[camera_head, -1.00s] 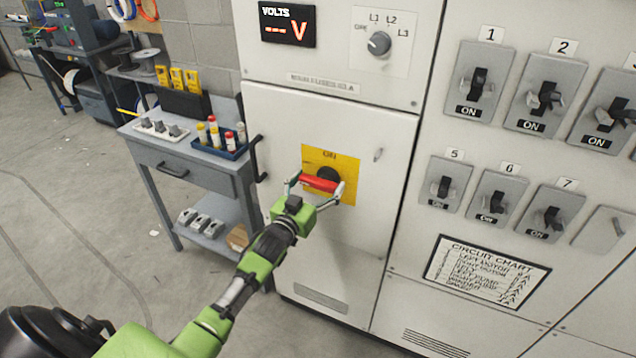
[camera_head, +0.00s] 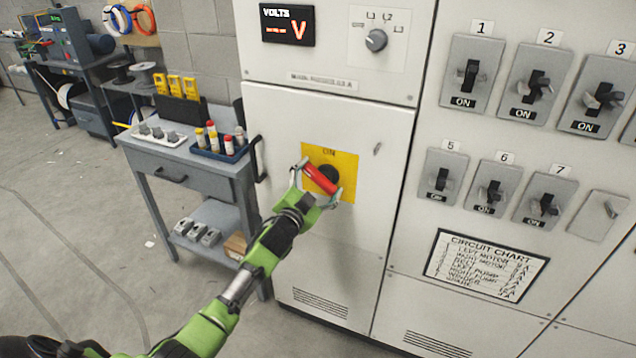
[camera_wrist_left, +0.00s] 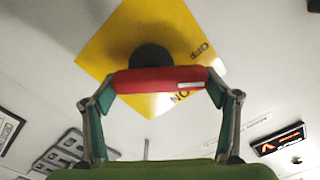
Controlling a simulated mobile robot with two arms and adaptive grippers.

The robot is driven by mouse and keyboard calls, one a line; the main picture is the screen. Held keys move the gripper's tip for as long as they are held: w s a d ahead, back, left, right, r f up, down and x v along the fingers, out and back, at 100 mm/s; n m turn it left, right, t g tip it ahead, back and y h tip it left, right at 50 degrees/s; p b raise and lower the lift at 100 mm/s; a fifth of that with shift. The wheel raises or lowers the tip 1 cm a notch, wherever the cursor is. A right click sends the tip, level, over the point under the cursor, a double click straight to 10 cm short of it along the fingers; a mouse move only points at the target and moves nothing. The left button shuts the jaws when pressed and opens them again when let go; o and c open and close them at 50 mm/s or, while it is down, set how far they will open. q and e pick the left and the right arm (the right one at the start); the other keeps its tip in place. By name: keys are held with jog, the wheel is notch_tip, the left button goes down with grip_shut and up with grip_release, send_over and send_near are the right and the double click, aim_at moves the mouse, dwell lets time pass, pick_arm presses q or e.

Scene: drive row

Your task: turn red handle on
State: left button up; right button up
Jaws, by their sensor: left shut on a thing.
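The red handle (camera_head: 321,179) sits on a black round hub in front of a yellow plate (camera_head: 345,162) marked ON at its top, on the white cabinet door. It is tilted, with its left end higher than its right. My left gripper (camera_head: 318,182) is shut on the red handle, with one finger at each end. In the left wrist view the handle (camera_wrist_left: 160,80) lies across between the two fingers, with the black hub behind it. The plate there shows the words OFF and ON. My right gripper is not in view.
Switch panels (camera_head: 474,74) with several levers and a circuit chart (camera_head: 486,266) are on the cabinet to the right. A grey cart (camera_head: 190,175) with a blue tray (camera_head: 218,150) stands close on the left. A black door handle (camera_head: 258,160) sticks out beside it.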

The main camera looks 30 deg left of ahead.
pick_arm(q)
jog(key=shift+d+m, duration=0.1)
jog(key=shift+m, duration=0.9)
jog(key=m, duration=0.1)
jog(key=m+b, duration=0.1)
jog(key=m, duration=0.1)
jog(key=shift+d+m, duration=0.25)
jog(key=shift+m, duration=0.05)
jog(key=m, duration=0.4)
jog(key=shift+d+m+b, duration=0.25)
jog(key=shift+m+b, duration=0.1)
jog(key=shift+m, duration=0.35)
jog(key=o, duration=1.6)
jog(key=s, duration=1.2)
jog(key=shift+d, duration=0.3)
